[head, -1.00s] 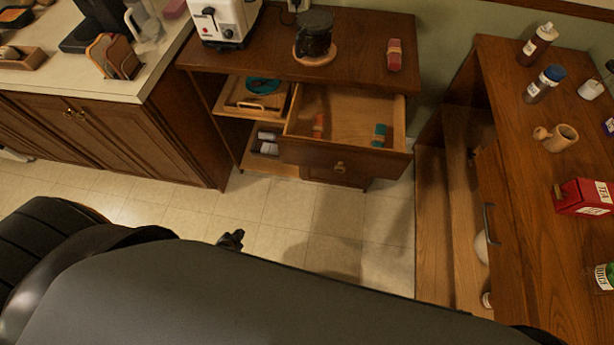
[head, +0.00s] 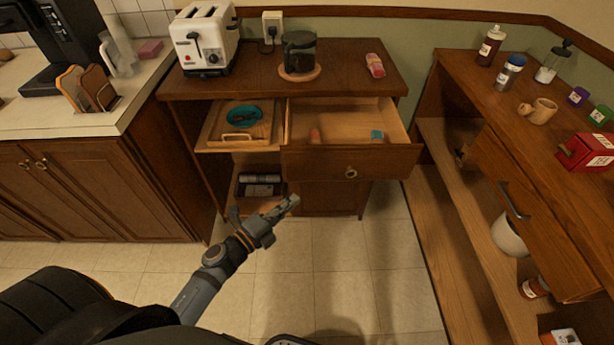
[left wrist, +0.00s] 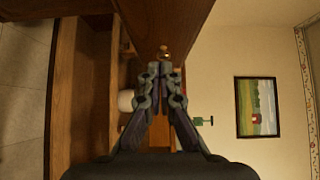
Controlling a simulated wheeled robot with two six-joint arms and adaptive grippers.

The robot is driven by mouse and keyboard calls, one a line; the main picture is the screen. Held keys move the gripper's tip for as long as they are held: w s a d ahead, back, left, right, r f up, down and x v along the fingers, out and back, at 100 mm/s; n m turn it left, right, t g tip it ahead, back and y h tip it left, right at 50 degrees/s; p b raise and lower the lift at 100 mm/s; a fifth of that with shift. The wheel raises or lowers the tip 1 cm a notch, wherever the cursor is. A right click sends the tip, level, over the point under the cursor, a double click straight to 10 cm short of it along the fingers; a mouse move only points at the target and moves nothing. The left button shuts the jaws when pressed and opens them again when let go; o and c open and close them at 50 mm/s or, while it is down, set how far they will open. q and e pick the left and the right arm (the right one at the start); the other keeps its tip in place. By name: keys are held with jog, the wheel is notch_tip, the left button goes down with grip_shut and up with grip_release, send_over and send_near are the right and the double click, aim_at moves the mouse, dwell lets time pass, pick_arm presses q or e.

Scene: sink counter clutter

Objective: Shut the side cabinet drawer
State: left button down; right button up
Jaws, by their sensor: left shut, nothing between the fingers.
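The side cabinet's drawer (head: 385,160) is pulled open in the head view. Its dark wooden front has a round knob (head: 351,173). A reddish item (head: 315,135) and a teal item (head: 377,135) lie inside. My left gripper (head: 292,202) is shut and empty, in front of the cabinet, left of the knob and below the drawer front in the picture. It appears apart from the drawer. In the left wrist view the closed fingertips (left wrist: 165,70) show just below a small brass-coloured knob (left wrist: 165,52) on dark wood. My right gripper is not in view.
A toaster (head: 207,40) and a dark pot (head: 299,52) stand on the cabinet top. A tray (head: 212,137) sits on the shelf left of the drawer. A wooden unit with a handle (head: 515,201) stands at the right. The tiled floor (head: 375,275) in front is clear.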

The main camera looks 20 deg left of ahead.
aim_at(316, 170)
pick_arm(q)
jog(key=w, duration=0.3)
jog(key=w+d, duration=0.1)
jog(key=w, duration=0.2)
jog(key=w+d+p, duration=0.1)
jog(key=w, duration=0.2)
jog(key=shift+w+a, duration=0.15)
jog(key=shift+w, duration=0.2)
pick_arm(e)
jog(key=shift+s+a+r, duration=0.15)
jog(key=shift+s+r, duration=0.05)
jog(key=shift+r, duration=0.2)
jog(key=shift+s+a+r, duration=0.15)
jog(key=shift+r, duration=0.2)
pick_arm(q)
jog(key=shift+w, duration=0.1)
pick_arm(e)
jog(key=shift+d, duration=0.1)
